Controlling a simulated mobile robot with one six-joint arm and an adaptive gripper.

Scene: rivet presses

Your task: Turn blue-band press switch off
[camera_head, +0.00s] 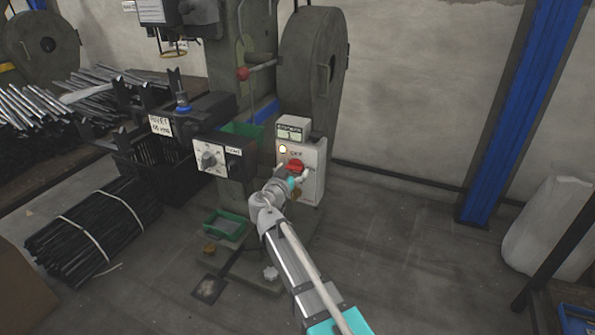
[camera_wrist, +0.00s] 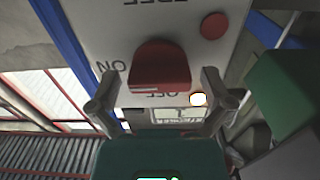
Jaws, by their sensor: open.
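The switch box (camera_head: 317,180) is a light grey panel on the press, with a red rotary knob (camera_head: 296,165) beneath a counter display. In the wrist view the red knob (camera_wrist: 160,65) shows upside down, with ON lettering at its left and OFF lettering below it. A short white mark shows at the knob's lower left; I cannot tell exactly which label it points to. My gripper (camera_wrist: 161,76) is open, one finger on either side of the knob. I cannot tell whether the fingers touch it. In the head view my gripper (camera_head: 292,179) partly hides the panel.
A lit lamp (camera_head: 283,149) sits on the panel; a red round button (camera_wrist: 214,25) also shows. A black control box with a dial (camera_head: 208,159) stands left of the panel. A green tray (camera_head: 226,224) lies low at the press's foot.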

